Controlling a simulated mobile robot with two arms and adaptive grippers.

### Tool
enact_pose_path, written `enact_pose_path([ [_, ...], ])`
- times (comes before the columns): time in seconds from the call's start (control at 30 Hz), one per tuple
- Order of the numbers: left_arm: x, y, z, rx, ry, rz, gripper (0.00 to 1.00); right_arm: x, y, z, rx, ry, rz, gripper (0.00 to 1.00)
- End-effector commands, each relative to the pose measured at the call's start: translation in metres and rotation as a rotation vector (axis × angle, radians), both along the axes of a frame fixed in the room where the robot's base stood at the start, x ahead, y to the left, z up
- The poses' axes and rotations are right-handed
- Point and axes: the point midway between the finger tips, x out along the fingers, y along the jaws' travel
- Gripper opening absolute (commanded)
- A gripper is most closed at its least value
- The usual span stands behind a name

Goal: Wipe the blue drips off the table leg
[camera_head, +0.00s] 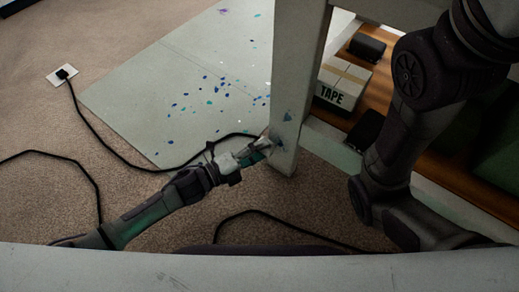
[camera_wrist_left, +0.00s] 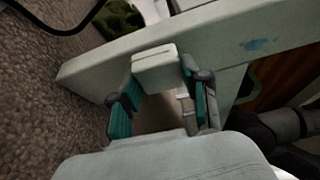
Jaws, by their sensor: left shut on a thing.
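The pale table leg (camera_head: 296,75) stands right of centre in the head view. Blue drips (camera_head: 288,117) mark its lower part, with another smear near the gripper. In the left wrist view the leg (camera_wrist_left: 105,70) runs diagonally, with a blue mark (camera_wrist_left: 258,44) at upper right. My left gripper (camera_head: 260,148) is at the leg's lower end. In the wrist view its teal-padded fingers (camera_wrist_left: 156,88) are shut on a pale block (camera_wrist_left: 155,68), which lies close against the leg; actual contact is unclear. My right arm shows at the right, but its gripper does not.
A pale sheet (camera_head: 130,95) with blue spatters lies on the carpet. A black cord runs from the outlet (camera_head: 62,74) past my left gripper. A TAPE box (camera_head: 342,82) and dark items sit on a wooden shelf behind the leg. Something green (camera_wrist_left: 118,18) lies beyond the leg.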

Motion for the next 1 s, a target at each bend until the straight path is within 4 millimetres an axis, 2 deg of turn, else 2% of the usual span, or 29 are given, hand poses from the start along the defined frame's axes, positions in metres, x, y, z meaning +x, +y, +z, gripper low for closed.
enact_pose_path([
  [1.0,0.015,-0.011,0.0,0.0,0.0,0.0,0.18,0.001,0.0,-0.003,0.0,0.001,-0.001,0.4],
])
